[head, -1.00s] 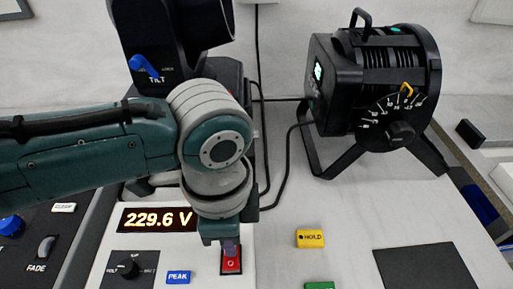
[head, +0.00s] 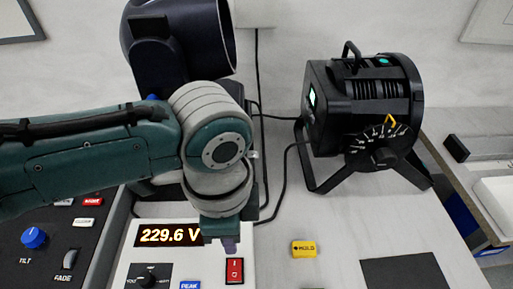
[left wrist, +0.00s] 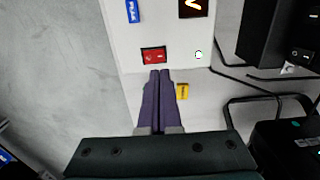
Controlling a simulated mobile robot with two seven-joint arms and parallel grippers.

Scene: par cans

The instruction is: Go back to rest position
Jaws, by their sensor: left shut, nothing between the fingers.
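My left gripper (head: 230,244) hangs from my teal and grey arm, which comes in from the left in the head view. In the left wrist view its two purple fingers (left wrist: 159,73) are pressed together with nothing between them. A red rocker switch (head: 235,270) on the white meter panel (head: 214,259) lies just in front of the fingertips. The switch also shows beyond the tips in the left wrist view (left wrist: 154,55); whether they touch is not clear. The display (head: 170,233) reads 229.6 V. My right gripper is not in view.
A black lamp (head: 365,110) with a dial stands at the back right, and another dark lamp (head: 180,45) stands behind my arm. A yellow HOLD tag (head: 304,249) and a black mat (head: 402,272) lie right of the panel. A fader console (head: 50,250) is at the left.

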